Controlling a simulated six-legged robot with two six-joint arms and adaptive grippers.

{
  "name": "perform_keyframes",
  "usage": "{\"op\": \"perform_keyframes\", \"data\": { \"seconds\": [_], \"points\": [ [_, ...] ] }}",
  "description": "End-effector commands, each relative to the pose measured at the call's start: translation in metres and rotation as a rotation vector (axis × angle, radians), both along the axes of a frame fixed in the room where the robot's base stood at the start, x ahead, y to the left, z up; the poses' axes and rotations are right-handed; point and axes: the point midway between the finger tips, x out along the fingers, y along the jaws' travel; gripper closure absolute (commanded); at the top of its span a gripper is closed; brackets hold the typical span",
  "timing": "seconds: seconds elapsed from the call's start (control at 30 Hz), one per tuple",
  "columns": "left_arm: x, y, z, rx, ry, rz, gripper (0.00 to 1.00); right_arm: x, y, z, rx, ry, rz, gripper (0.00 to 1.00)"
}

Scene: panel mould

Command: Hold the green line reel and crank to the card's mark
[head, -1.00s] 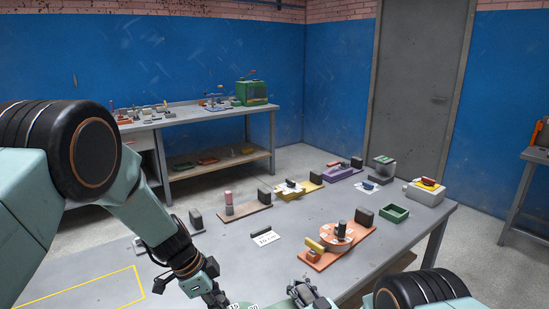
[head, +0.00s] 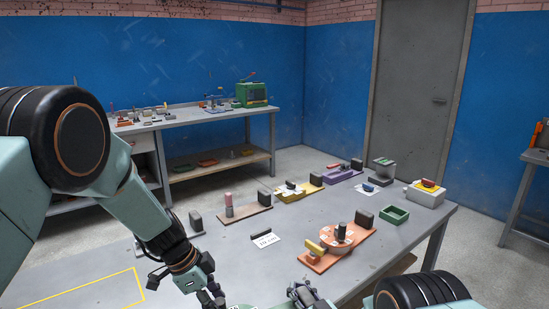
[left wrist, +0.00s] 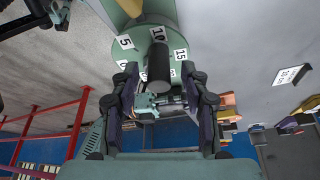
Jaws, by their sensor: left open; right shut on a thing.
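The green line reel (left wrist: 188,38) fills the upper middle of the left wrist view, with number labels such as 5, 10 and 15 on its face. Its dark crank handle (left wrist: 158,64) stands between the spread fingers of my left gripper (left wrist: 160,78), which is open. In the head view my left gripper (head: 212,299) is at the bottom edge, where the reel is mostly cut off. My right gripper (head: 306,293) is shut beside it; the part it grips is hidden.
An orange reel (head: 337,238) on its base stands right of the card. A grey-pink post station (head: 229,208), a yellow station (head: 300,187), a purple station (head: 342,174) and a green tray (head: 394,215) stand farther back. Bare tabletop lies left of the card.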

Motion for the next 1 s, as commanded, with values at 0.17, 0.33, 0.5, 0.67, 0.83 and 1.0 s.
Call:
{"op": "perform_keyframes", "data": {
  "seconds": [0.17,0.33,0.5,0.67,0.83,1.0],
  "points": [
    [-0.002,0.015,0.037,-0.002,-0.005,0.002,0.54,-0.001,0.000,-0.001,-0.001,0.003,0.001,1.00],
    [-0.005,0.027,0.067,-0.001,-0.004,0.001,0.54,-0.001,0.000,-0.001,-0.001,0.003,0.001,1.00],
    [-0.007,0.035,0.086,-0.001,-0.003,0.001,0.54,-0.001,0.000,-0.001,-0.001,0.003,0.001,1.00],
    [-0.008,0.037,0.093,-0.001,-0.001,0.000,0.54,-0.001,0.000,-0.001,-0.001,0.003,0.001,1.00],
    [-0.008,0.038,0.093,-0.001,-0.001,0.000,0.54,-0.001,0.000,-0.001,-0.001,0.003,0.001,1.00],
    [-0.008,0.037,0.093,-0.001,-0.001,-0.001,0.54,-0.001,0.000,-0.001,-0.001,0.003,0.001,1.00]
  ]
}}
